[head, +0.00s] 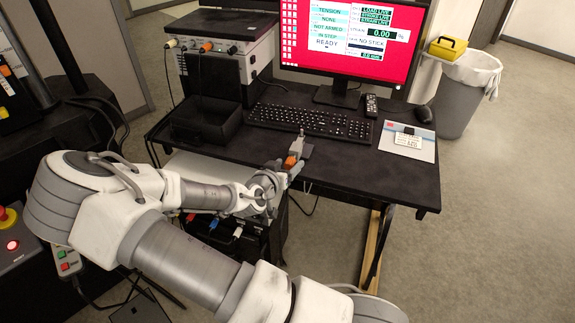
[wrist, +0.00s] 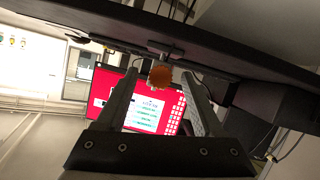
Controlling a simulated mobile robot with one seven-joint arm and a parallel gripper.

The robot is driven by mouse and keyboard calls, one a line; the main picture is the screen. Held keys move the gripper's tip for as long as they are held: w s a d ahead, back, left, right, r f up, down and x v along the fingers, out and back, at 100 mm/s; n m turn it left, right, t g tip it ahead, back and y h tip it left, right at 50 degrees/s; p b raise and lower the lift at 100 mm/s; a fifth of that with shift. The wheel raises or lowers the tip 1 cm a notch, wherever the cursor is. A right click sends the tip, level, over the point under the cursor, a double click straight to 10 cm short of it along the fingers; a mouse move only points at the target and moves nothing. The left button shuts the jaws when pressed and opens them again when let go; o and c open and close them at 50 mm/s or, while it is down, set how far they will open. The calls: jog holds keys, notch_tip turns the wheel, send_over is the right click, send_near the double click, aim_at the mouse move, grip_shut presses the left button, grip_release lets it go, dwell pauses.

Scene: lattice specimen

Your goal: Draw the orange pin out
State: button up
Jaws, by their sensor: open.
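The orange pin (head: 290,161) shows as a small orange end at the front edge of the black desk, beside a small grey metal fixture (head: 304,149). In the wrist view the round orange end of the pin (wrist: 161,77) sits between the two fingertips, with a gap on each side. A grey metal piece shows just behind it. My gripper (head: 287,169) is open around or just short of the pin; I cannot tell how deep the pin sits between the fingers. It also shows in the wrist view (wrist: 159,75). The rest of the pin is hidden.
The black desk (head: 380,178) holds a keyboard (head: 310,120), a monitor (head: 350,40), a black open box (head: 205,122) and a white plate with a label (head: 408,141). A waste bin (head: 465,95) stands right of the desk. The desk's front right is clear.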

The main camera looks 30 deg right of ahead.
grip_shut()
dwell(0.5)
